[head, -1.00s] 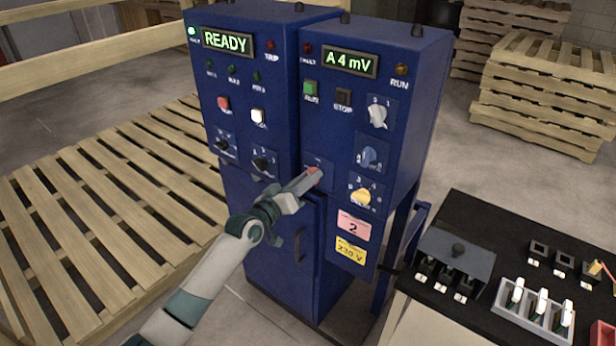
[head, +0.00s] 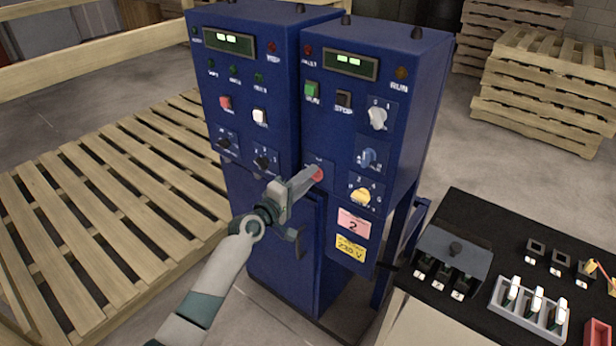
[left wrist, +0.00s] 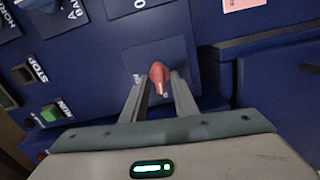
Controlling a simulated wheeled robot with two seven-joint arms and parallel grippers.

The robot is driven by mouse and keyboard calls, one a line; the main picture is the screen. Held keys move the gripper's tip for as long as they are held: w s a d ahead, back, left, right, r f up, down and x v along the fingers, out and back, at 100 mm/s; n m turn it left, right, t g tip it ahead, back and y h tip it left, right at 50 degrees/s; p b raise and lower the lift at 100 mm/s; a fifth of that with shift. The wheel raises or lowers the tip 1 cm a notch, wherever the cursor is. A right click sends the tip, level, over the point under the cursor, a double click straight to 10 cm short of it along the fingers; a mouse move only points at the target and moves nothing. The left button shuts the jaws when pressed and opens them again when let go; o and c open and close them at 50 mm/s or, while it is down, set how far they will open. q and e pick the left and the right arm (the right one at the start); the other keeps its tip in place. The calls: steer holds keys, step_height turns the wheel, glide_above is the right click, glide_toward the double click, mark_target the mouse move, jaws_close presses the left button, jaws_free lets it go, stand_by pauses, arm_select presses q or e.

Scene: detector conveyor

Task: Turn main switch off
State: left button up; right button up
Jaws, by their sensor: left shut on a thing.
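The main switch is a red rotary knob (head: 318,174) low on the front of the right blue cabinet (head: 345,115). My left gripper (head: 309,177) is shut on the red knob. In the left wrist view the knob (left wrist: 159,76) sits between the two fingers of the left gripper (left wrist: 158,92), on a blue plate marked 0. The displays on the left cabinet (head: 229,42) and right cabinet (head: 351,64) show only short bars. My right gripper is not in view.
Other knobs sit close by: a white one (head: 377,118), a blue one (head: 369,158) and a yellow one (head: 360,196). A black-topped table (head: 484,222) with switches stands at the right. Wooden pallets (head: 110,200) lie at the left.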

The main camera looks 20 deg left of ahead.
arm_select(q)
steer(key=shift+f+n, duration=0.1)
steer(key=shift+n, duration=0.5)
steer(key=o, duration=0.7)
steer(key=shift+c, duration=0.2)
steer(key=shift+s, duration=0.1)
steer(key=b+v, duration=0.3)
steer(key=v, duration=1.4)
